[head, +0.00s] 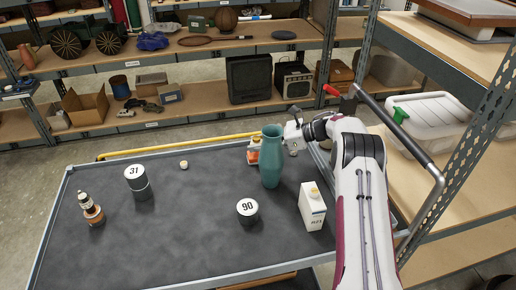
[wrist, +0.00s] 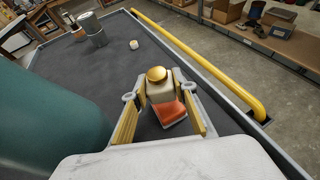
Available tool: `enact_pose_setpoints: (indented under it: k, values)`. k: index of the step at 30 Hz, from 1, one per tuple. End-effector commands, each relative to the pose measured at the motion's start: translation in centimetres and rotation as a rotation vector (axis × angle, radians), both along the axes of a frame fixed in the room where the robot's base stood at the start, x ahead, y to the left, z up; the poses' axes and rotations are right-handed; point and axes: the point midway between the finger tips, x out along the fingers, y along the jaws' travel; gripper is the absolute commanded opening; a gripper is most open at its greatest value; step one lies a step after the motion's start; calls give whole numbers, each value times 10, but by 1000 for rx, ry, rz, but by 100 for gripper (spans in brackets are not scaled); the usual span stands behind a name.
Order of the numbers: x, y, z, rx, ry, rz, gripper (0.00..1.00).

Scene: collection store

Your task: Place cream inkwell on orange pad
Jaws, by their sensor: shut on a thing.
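The cream inkwell (wrist: 159,92) with its gold cap is between the fingers of my gripper (wrist: 165,112) in the wrist view. My gripper is shut on it. An orange patch (wrist: 170,115) shows just below the cream body; I cannot tell whether it is the orange pad or part of the inkwell. In the head view the cream and orange piece (head: 253,152) is near the table's back edge, with my gripper at its right. The teal vase in front partly hides it. I cannot tell whether it touches the table.
A teal vase (head: 271,158) stands close to my gripper. A white carton (head: 312,208), a can marked 90 (head: 247,212), a can marked 31 (head: 138,184), a banded bottle (head: 92,210) and a small cream knob (head: 184,165) stand on the dark table (head: 190,235). A yellow rail (wrist: 200,60) runs beyond its back edge.

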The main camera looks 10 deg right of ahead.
Motion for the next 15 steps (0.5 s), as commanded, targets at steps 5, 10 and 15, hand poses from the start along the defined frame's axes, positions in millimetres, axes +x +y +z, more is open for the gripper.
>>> enact_pose_setpoints:
  k: [5, 10, 15]
  values:
    - [0, 0, -19, 1, 0, 0, 4]
    - [0, 0, -23, 0, -2, 0, 4]
    - [0, 0, -23, 0, -2, 0, 4]
